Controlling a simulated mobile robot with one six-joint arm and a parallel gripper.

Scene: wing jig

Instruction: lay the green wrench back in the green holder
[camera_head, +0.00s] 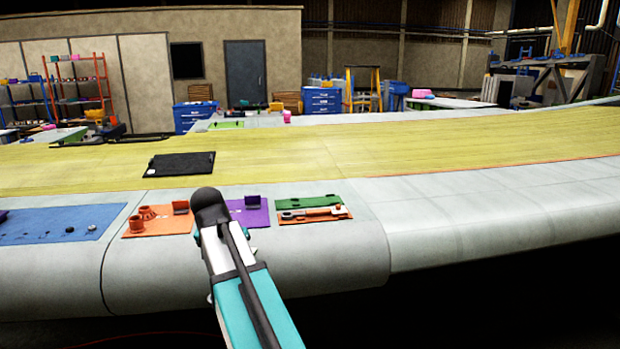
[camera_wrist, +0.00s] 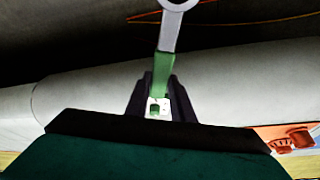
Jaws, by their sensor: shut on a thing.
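The green wrench (camera_wrist: 163,72) is in my gripper (camera_wrist: 160,88) in the wrist view. It has a green handle and a grey shaft with a ring end at the top edge. The dark fingers are shut on the handle from both sides. In the head view my black wrist and teal arm hide the gripper and the wrench. The green holder (camera_head: 308,202) lies on the grey wing edge, right of my wrist in the picture, and looks empty. The gripper is apart from it.
An orange holder with a wrench (camera_head: 318,214) lies just in front of the green one. A purple tray (camera_head: 255,216) and an orange tray with cups (camera_head: 153,222) lie to the left, with a blue mat (camera_head: 60,224) beyond. The wing surface (camera_head: 440,225) to the right is clear.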

